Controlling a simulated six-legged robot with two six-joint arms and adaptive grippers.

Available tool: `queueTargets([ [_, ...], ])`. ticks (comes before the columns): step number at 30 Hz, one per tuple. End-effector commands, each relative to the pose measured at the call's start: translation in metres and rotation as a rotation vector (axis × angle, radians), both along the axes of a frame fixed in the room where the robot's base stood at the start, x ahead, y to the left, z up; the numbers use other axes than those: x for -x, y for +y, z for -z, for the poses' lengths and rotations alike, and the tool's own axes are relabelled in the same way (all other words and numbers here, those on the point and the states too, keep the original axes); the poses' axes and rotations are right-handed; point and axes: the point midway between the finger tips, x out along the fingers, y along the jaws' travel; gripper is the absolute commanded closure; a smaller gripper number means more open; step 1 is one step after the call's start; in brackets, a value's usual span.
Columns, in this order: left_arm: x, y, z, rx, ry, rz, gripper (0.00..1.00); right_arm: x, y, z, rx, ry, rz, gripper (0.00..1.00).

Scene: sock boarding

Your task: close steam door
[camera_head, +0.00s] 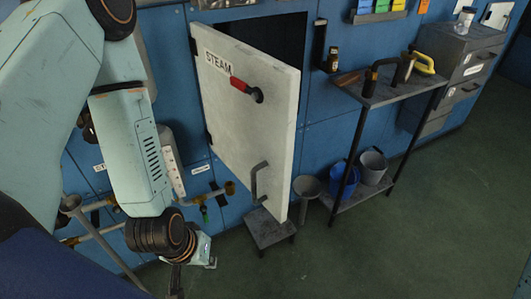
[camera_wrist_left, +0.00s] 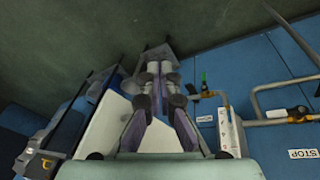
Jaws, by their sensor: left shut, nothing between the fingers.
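The white steam door (camera_head: 245,130), lettered STEAM, stands swung open from the blue wall, with a dark opening behind its top edge. It has a red-gripped lever (camera_head: 243,86) near the top and a grey bar handle (camera_head: 256,180) near the bottom. In the left wrist view the door is a pale panel (camera_wrist_left: 105,128) left of the gripper, partly hidden by it. My left gripper (camera_wrist_left: 159,68) is shut and empty, its fingertips together. In the head view my left wrist is low, left of the door and apart from it. My right gripper is not in view.
A small grey stool (camera_head: 270,229) stands below the door. Right of it are a funnel (camera_head: 307,187), a blue bucket (camera_head: 343,181) and a metal rack (camera_head: 390,92) with tools. Pipes and valves (camera_head: 215,195) line the wall on the left. The green floor at right is clear.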

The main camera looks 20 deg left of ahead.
Motion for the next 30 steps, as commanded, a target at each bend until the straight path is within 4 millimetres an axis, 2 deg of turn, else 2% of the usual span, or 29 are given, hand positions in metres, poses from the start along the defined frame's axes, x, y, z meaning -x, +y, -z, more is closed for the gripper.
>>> queueTargets([
  [1, -0.016, 0.003, -0.026, 0.030, -0.046, -0.035, 1.00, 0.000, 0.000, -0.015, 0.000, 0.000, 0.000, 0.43],
  [8, -0.067, 0.010, -0.103, 0.122, -0.229, -0.026, 1.00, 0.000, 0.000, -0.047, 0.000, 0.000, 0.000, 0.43],
  [15, -0.105, 0.009, -0.177, 0.146, -0.448, 0.154, 1.00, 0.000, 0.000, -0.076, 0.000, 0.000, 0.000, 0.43],
  [19, -0.112, 0.005, -0.194, 0.100, -0.539, 0.317, 1.00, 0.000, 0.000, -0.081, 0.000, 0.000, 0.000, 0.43],
  [25, -0.108, -0.002, -0.191, -0.023, -0.601, 0.608, 1.00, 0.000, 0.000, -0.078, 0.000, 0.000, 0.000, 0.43],
  [30, -0.106, -0.005, -0.191, -0.092, -0.627, 0.749, 1.00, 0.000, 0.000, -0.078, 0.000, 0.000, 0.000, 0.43],
])
